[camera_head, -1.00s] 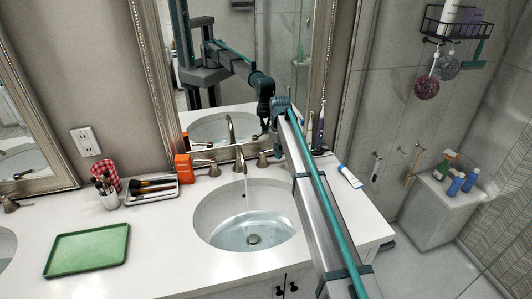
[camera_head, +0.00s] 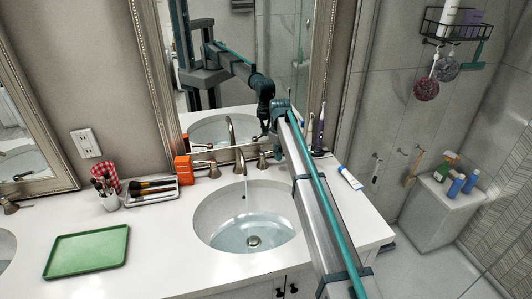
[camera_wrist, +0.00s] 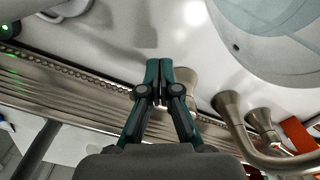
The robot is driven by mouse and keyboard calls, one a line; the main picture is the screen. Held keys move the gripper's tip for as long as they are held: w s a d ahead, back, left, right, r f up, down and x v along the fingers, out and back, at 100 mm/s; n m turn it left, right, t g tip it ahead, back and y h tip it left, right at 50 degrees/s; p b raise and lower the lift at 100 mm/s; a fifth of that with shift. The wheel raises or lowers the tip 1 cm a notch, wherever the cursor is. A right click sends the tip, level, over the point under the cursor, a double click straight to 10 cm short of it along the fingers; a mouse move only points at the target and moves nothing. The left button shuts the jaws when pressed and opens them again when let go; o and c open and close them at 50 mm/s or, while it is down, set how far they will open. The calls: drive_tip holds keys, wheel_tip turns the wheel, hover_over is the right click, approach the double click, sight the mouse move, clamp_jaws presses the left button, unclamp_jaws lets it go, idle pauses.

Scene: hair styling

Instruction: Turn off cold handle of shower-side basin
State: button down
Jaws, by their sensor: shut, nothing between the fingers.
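The basin (camera_head: 215,228) holds water, and a thin stream shows under the faucet (camera_head: 240,162). Its right-hand metal handle (camera_head: 262,160), on the shower side of the faucet, stands next to the end of my arm. In the wrist view, this handle (camera_wrist: 188,78) is just right of my gripper (camera_wrist: 158,62), very close to the fingers; I cannot tell whether they touch. My gripper is shut with nothing between the fingers. In the head view my arm mostly hides it. The left-hand handle (camera_head: 208,167) is on the faucet's other side.
An orange box (camera_head: 183,169), a brush tray (camera_head: 153,192) and a brush cup (camera_head: 108,197) stand left of the basin. A green tray (camera_head: 87,249) lies further left. A tube (camera_head: 350,178) and an electric toothbrush (camera_head: 318,132) are on the right. The mirror (camera_head: 225,80) rises close behind.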

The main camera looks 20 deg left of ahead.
drive_tip(key=shift+w, duration=0.1)
idle(0.4)
drive_tip(key=shift+w+a, duration=0.35)
drive_tip(key=shift+w, duration=0.3)
drive_tip(key=shift+s+d, duration=0.45)
drive_tip(key=shift+s, duration=0.15)
wheel_tip(320, 180, up, 7)
drive_tip(key=p, duration=0.3)
